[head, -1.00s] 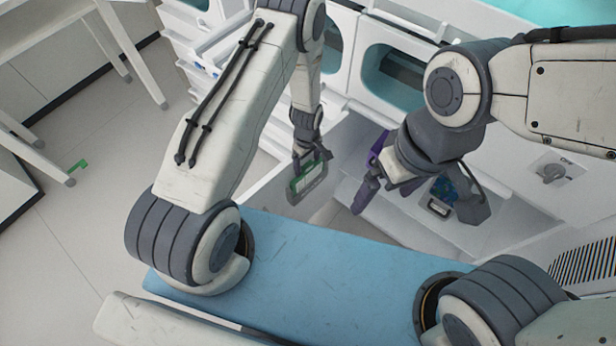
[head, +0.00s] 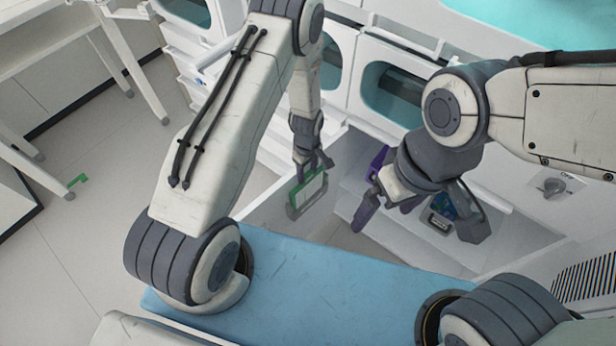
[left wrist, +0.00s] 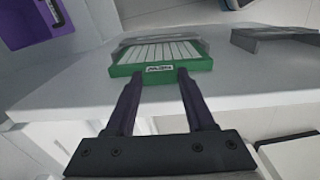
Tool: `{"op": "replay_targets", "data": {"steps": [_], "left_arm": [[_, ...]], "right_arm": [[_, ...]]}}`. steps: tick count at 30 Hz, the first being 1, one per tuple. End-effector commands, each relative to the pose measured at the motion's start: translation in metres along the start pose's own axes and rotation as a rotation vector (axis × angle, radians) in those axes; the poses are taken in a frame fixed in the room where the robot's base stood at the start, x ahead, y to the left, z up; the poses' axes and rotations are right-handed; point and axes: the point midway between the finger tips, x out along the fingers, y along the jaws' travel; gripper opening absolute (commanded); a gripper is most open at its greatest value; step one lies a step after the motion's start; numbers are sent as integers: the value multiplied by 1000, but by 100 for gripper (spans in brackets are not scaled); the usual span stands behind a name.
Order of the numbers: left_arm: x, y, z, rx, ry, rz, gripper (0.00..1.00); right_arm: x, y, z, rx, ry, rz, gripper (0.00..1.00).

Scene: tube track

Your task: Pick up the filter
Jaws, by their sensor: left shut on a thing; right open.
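The filter (head: 306,193) is a flat panel with a green frame and pale pleats. In the left wrist view the filter (left wrist: 160,62) shows a small label reading "NEW" on its near green edge. My left gripper (head: 312,170) is shut on that green edge; in the left wrist view its two dark fingers (left wrist: 160,78) reach to the edge. My right gripper (head: 385,203) is open and empty over the drawer, to the right of the filter.
The white drawer (head: 480,262) has a purple part (head: 378,160) and a blue-green item (head: 441,206) inside. A white cabinet with teal windows (head: 390,92) stands behind. A knob marked "OFF" (head: 552,187) is at the right.

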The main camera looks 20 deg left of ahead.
Motion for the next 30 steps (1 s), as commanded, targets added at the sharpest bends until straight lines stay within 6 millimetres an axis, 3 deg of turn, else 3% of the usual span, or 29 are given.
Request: {"op": "replay_targets", "data": {"steps": [30], "left_arm": [[-202, 1, 0, 0, 2, 6, 0]], "right_arm": [[8, 0, 0, 0, 0, 0, 96]]}}
